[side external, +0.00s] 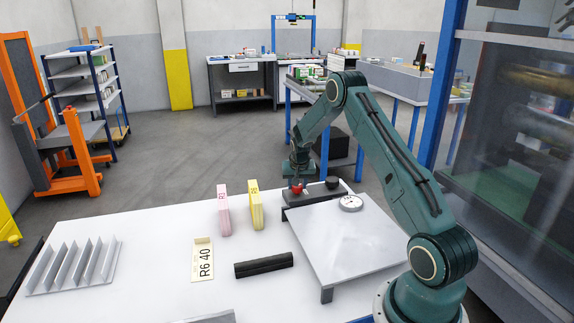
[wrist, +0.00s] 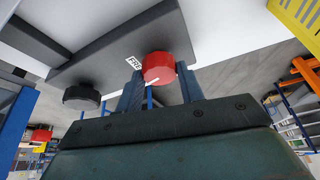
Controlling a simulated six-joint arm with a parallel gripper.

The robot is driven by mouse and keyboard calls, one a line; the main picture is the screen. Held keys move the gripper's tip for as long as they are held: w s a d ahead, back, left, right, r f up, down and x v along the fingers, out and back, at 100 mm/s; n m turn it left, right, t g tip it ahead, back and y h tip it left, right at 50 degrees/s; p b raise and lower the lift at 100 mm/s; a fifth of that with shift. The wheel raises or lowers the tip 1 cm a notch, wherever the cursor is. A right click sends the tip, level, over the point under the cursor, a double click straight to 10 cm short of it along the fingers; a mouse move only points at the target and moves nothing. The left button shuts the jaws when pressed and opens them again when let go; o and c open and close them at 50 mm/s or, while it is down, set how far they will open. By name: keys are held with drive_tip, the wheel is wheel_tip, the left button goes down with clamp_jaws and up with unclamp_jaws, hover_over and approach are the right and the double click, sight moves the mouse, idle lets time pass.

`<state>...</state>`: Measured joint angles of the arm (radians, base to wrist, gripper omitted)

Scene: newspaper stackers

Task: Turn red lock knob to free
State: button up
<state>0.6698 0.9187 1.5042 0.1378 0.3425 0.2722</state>
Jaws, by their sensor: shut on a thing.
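The red lock knob (side external: 297,189) stands on a dark grey bar at the back edge of a raised light plate. In the wrist view the red knob (wrist: 158,67) sits between the two fingers, with a small white mark on its face. My gripper (side external: 297,183) reaches down from above and is shut on the knob. Its fingers also show in the wrist view (wrist: 160,88). A white label with dark lettering (wrist: 133,62) lies on the bar beside the knob; its text is too small to read surely.
A black knob (side external: 332,182) stands right of the red one. A round silver dial (side external: 351,203) lies on the plate (side external: 345,235). Pink (side external: 223,210) and yellow (side external: 256,205) upright blocks, an "R6 40" card (side external: 202,260), a black bar (side external: 263,265) and a slotted rack (side external: 75,268) are left.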

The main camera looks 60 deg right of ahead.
drive_tip(key=shift+m+g, duration=0.5)
drive_tip(key=shift+m, duration=0.9)
drive_tip(key=o, duration=1)
drive_tip(key=shift+v, duration=6.95)
drive_tip(key=shift+w+a, duration=0.1)
drive_tip(key=shift+a, duration=0.15)
